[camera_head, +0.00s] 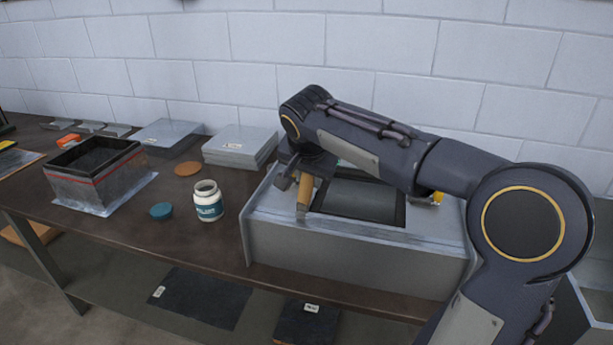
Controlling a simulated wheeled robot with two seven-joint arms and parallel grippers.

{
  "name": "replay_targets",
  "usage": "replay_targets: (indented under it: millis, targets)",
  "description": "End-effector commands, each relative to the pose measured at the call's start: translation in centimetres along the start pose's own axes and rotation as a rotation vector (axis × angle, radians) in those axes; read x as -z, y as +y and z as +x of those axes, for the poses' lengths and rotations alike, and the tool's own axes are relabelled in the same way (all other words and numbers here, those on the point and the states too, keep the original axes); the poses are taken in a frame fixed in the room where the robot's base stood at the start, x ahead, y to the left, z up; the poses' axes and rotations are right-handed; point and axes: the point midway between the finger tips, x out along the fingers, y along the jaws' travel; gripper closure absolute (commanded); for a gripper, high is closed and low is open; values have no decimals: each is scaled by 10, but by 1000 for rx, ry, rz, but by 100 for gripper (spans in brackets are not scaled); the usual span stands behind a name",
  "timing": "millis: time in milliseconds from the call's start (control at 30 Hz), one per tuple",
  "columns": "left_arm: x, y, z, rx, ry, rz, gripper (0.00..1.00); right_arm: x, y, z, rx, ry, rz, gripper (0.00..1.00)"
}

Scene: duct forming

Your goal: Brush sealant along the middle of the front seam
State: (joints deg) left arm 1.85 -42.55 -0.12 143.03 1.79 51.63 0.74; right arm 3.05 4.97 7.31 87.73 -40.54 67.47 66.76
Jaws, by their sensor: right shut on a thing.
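My right gripper (293,174) comes in from the right and is shut on a brush (305,191) with a wooden handle. The brush points down, its lower end at the left part of the top of a grey sheet-metal duct (350,262). I cannot tell whether its tip touches the metal. The duct's front top edge runs across, just below a dark opening (362,194). My forearm hides the duct's back right part. An open white sealant jar (208,207) with a teal label stands left of the duct. My left gripper is out of view.
A teal lid (161,211) and a cork-coloured disc (188,168) lie near the jar. A black-lined box (97,178) stands at the left. Stacked grey sheets (240,143) lie behind, near the block wall. The table's front edge runs below the duct.

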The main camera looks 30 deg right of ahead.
Motion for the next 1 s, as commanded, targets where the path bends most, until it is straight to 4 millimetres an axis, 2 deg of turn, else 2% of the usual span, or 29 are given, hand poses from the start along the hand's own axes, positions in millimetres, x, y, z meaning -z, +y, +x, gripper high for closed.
replay_targets:
  millis: [167,600,1000]
  targets:
    - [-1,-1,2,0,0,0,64,1,4,0,0,1,1,100]
    - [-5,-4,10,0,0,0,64,3,31,0,-2,0,0,100]
    - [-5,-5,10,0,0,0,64,3,35,0,-7,-3,-1,100]
